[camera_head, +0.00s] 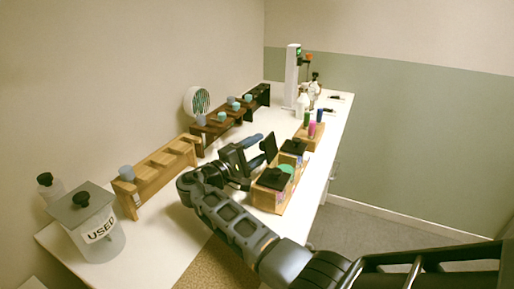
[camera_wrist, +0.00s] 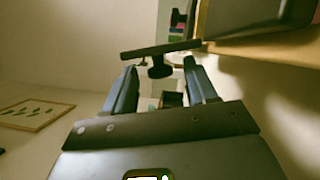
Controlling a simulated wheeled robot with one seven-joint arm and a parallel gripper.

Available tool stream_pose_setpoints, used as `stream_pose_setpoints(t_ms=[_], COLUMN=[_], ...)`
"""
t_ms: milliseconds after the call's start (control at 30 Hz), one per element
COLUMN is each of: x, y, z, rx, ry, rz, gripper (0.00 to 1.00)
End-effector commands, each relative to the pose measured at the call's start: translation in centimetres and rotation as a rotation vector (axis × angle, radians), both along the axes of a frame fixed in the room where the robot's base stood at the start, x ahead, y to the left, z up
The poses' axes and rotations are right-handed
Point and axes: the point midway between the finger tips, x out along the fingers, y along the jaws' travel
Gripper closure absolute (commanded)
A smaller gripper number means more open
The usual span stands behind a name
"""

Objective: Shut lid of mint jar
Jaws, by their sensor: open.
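A wooden box (camera_head: 262,202) of jars stands on the right part of the table. One dark lid (camera_head: 269,147) stands upright on its left side, swung open. In the wrist view this lid (camera_wrist: 135,52) is a thin dark plate with a knob, just beyond my fingertips. My gripper (camera_head: 254,151) is open and empty beside the box, its blue fingers pointing toward the lid; it also shows in the wrist view (camera_wrist: 162,78). I cannot tell whether the fingers touch the lid. The jar's label is not readable, so I cannot confirm mint.
Two other dark lids (camera_head: 272,179) (camera_head: 293,146) lie flat on the box, near a green disc (camera_head: 287,169). A wooden rack (camera_head: 160,170) stands left and a dark rack (camera_head: 222,128) behind. A USED container (camera_head: 96,232) is front left. Bottles (camera_head: 303,103) stand at the back.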

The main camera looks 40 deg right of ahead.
Motion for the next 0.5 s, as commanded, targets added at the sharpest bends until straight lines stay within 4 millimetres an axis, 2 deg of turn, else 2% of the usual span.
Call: stream_pose_setpoints(t_ms=[267,500], x=[0.00,0.00], y=[-0.19,-0.17], z=[0.00,0.00], rx=[0.000,0.000], ry=[0.000,-0.001], rz=[0.000,0.000], gripper=[0.43,0.66])
